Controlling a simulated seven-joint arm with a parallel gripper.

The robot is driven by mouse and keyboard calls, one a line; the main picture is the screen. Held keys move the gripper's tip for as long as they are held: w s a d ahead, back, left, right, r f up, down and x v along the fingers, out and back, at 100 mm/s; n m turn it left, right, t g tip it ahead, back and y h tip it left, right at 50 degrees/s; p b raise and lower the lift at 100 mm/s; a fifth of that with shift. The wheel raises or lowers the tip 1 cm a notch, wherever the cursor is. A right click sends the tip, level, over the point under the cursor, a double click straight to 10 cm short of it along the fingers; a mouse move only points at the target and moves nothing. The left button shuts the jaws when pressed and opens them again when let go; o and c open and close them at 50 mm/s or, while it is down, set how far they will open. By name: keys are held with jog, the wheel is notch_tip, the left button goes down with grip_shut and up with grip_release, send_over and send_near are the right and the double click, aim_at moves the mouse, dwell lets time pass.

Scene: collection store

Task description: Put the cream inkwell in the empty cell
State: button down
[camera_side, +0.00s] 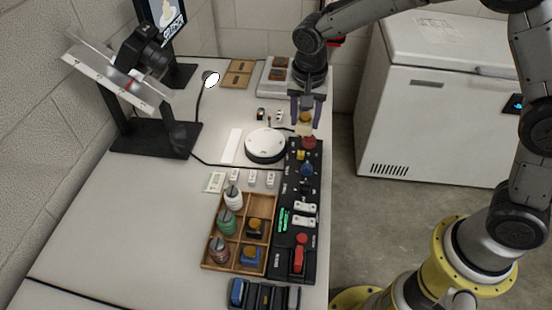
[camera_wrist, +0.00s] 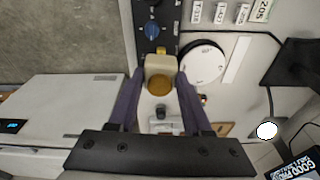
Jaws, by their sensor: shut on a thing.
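The cream inkwell (camera_wrist: 160,64), with a gold-brown top, is between the fingers of my gripper (camera_wrist: 160,76) in the wrist view. In the side view my gripper (camera_side: 305,122) is shut on the cream inkwell (camera_side: 303,130) near the far end of the black control panel. The wooden tray (camera_side: 205,262) stands nearer the camera, left of the panel. The far right cell (camera_side: 262,205) looks empty.
The black panel (camera_side: 283,245) with knobs and switches runs along the table's right edge. A round white device (camera_side: 265,145) lies beside its far end. White labelled tags (camera_side: 253,177) stand behind the tray. A camera stand (camera_side: 155,138) is at the left. The front left tabletop is clear.

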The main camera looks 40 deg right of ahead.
jog(key=s+a+f, duration=0.1)
jog(key=s+a, duration=0.3)
jog(key=s, duration=0.3)
jog(key=s+a+f, duration=0.2)
jog(key=s+a, duration=0.2)
jog(key=s, duration=0.4)
jog(key=shift+n, duration=0.5)
jog(key=w+a+f, duration=0.2)
jog(key=w+f, duration=0.1)
jog(key=w, duration=0.1)
jog(key=w+a+f, duration=0.2)
jog(key=w+f, duration=0.1)
jog(key=w+a+f, duration=0.3)
jog(key=w, duration=0.1)
jog(key=shift+w+a, duration=0.1)
jog(key=shift+w, duration=0.25)
jog(key=shift+w+f, duration=0.15)
jog(key=shift+f, duration=0.05)
jog(key=shift+w+a+f, duration=0.1)
jog(key=shift+f, duration=1.5)
jog(key=shift+f, duration=0.2)
jog(key=c, duration=0.6)
grip_release()
